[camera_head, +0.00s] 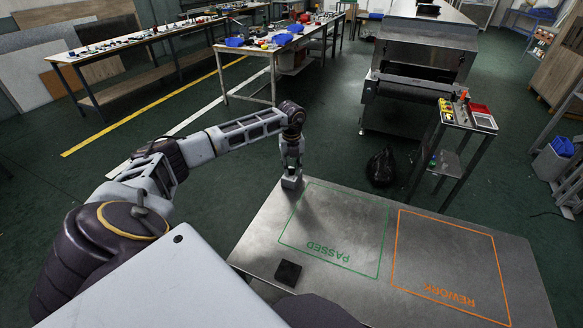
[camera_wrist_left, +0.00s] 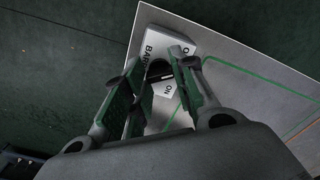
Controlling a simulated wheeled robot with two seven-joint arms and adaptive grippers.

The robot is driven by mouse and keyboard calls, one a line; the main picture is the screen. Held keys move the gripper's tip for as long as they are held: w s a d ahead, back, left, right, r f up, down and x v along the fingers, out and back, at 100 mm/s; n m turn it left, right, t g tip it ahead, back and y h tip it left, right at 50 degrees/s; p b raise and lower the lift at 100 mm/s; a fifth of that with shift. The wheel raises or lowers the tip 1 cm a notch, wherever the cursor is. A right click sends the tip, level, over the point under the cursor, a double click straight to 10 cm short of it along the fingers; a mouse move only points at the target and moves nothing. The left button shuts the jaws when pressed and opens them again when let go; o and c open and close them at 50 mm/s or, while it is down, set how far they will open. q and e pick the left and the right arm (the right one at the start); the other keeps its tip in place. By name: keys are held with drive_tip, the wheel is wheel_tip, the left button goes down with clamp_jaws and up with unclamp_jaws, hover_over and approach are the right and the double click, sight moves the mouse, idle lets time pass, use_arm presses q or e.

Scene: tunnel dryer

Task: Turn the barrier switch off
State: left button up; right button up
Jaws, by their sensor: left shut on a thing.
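The barrier switch (camera_wrist_left: 175,38) is a pale box at the table's corner, lettered "BAR…" with the rest covered. "ON" shows on its near side and an "O…" at its far side, partly hidden. In the head view the switch (camera_head: 291,183) sits under my left gripper (camera_head: 291,168), which points down at it. In the left wrist view my left gripper (camera_wrist_left: 159,76) has its fingers on both sides of a dark part of the switch and is shut on it. The fingers hide most of that part, so its exact setting is unclear. My right gripper is not in view.
The grey table (camera_head: 262,240) carries a green "PASSED" outline and an orange "REWORK" outline, both empty. A small dark square (camera_head: 288,272) lies near its front left edge. A black bag (camera_head: 381,167) and a small stand (camera_head: 466,118) are beyond the table.

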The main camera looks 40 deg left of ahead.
sight(291, 169)
use_arm(q)
drive_tip(key=o, duration=1)
drive_tip(key=shift+r, duration=6)
